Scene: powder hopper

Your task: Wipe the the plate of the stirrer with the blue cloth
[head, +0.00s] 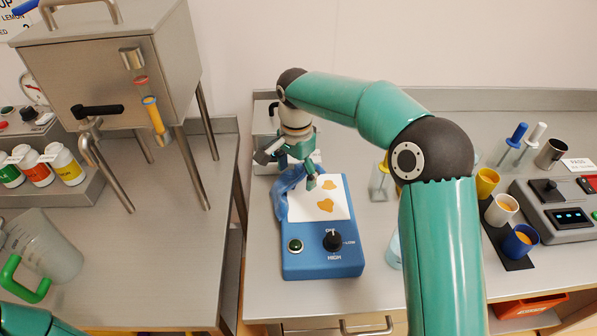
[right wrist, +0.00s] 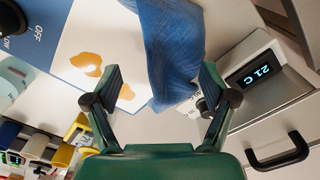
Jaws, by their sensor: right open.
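The stirrer (head: 318,262) is a blue box with a knob and a green button on its front, standing on the right-hand bench. Its white plate (head: 336,194) carries several orange-brown stains, which also show on the plate in the right wrist view (right wrist: 88,30). The blue cloth (head: 284,200) lies crumpled over the plate's left edge; it also shows in the right wrist view (right wrist: 170,45). My right gripper (head: 300,172) is open above the plate's back left part. In the right wrist view the cloth shows between its spread fingers (right wrist: 160,82). Contact cannot be told.
A unit reading 21 C (right wrist: 262,73) stands beside the cloth. Glass bottles (head: 381,184), cups (head: 502,208) and a grey instrument (head: 560,206) are to the right. A steel hopper (head: 100,70) and a clear jug (head: 50,245) stand on the left bench, across a gap.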

